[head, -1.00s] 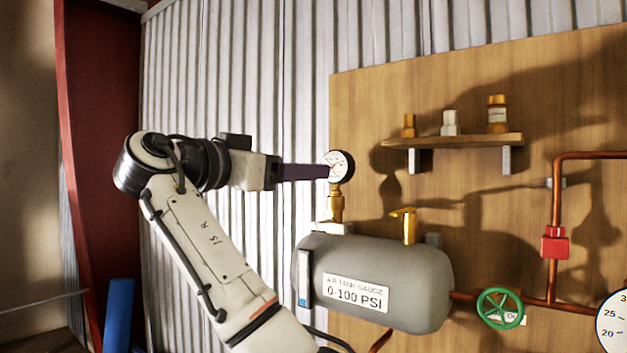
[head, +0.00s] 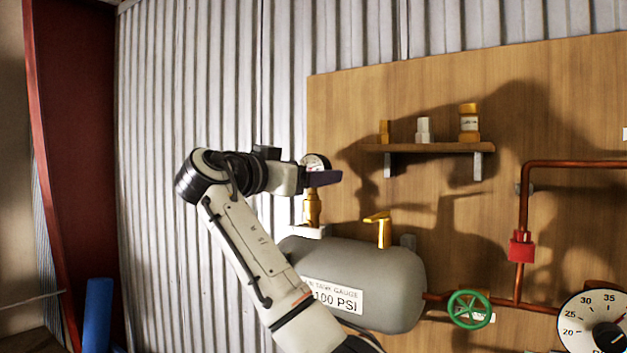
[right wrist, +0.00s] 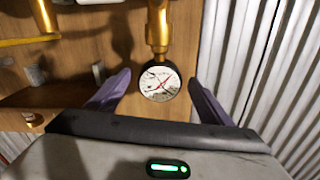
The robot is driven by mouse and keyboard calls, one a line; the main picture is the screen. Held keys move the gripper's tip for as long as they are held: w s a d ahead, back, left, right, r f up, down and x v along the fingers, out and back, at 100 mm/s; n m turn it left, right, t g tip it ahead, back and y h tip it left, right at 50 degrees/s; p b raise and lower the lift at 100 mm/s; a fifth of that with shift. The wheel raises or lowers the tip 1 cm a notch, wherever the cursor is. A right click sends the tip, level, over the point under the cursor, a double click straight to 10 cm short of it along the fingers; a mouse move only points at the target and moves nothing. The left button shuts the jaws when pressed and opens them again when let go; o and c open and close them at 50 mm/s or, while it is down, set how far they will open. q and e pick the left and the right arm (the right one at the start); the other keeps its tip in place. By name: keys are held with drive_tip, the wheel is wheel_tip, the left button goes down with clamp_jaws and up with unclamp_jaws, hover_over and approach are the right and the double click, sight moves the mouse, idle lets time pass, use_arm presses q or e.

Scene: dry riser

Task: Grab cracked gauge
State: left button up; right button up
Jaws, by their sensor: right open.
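The cracked gauge (head: 316,161) is a small round white dial with a dark rim, upright on a brass stem (head: 312,208) above the grey tank (head: 395,275). My right gripper (head: 325,178) is at the gauge and hides the lower part of its dial in the head view. In the right wrist view the picture is upside down, and the gauge (right wrist: 159,82) shows crack-like lines on its face. The two purple fingers of the right gripper (right wrist: 160,88) are open, one on each side of the gauge, with gaps visible. My left gripper is not in view.
A wooden shelf (head: 425,148) with several small fittings is right of the gauge. A brass lever valve (head: 380,230) stands on the tank. A green handwheel (head: 468,309), red piping (head: 523,200) and a large dial (head: 595,318) are farther right.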

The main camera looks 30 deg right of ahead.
drive_tip(key=c, duration=1.2)
drive_tip(key=shift+c, duration=0.4)
drive_tip(key=shift+r, duration=0.15)
